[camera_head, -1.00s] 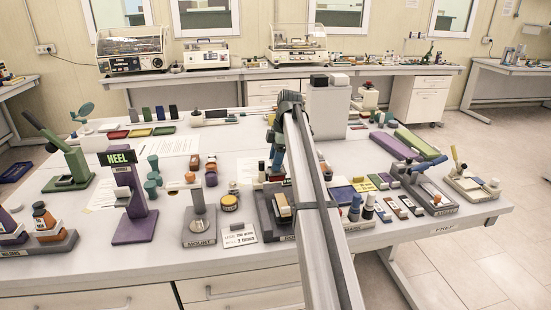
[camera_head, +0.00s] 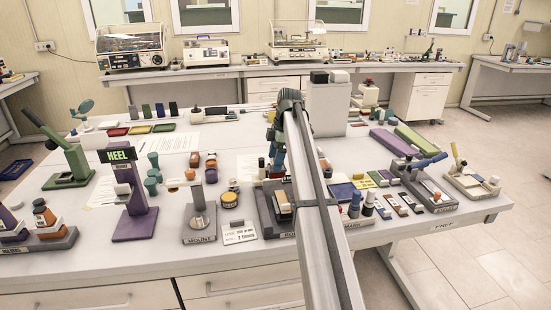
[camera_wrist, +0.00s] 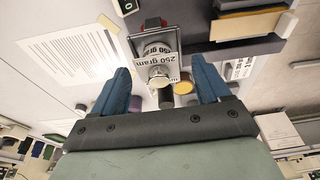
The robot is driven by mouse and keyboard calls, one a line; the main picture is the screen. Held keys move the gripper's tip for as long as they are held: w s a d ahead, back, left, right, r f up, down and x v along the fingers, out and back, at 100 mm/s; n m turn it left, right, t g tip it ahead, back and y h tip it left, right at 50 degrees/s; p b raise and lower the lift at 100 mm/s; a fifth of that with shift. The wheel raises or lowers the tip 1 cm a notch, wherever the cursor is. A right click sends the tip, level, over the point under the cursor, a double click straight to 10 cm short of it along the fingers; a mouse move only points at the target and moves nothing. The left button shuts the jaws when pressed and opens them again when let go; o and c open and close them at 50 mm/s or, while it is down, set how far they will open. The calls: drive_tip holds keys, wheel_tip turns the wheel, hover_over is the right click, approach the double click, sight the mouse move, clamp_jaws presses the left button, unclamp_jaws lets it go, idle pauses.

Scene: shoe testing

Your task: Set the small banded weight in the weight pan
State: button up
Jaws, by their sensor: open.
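My gripper (camera_wrist: 163,88) is open in the wrist view, its two blue fingers apart with nothing clamped between them. Ahead of the gap is a pale, metal-edged piece (camera_wrist: 157,60) with "250 gram" lettering and a round end. I cannot tell which piece is the small banded weight. In the head view, small banded pieces (camera_head: 211,170) stand in the middle of the table, with a yellow-topped disc (camera_head: 229,199) in front. I cannot pick out the weight pan with certainty.
A purple stand with a HEEL sign (camera_head: 134,195) and a MOUNT fixture (camera_head: 199,222) stand left of my arm. A printed card (camera_head: 239,233) lies near the front. Several marker pieces and clamps crowd the right. Paper sheets (camera_head: 172,142) lie on the table behind.

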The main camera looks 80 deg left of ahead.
drive_tip(key=v, duration=1.3)
drive_tip(key=shift+r, duration=0.35)
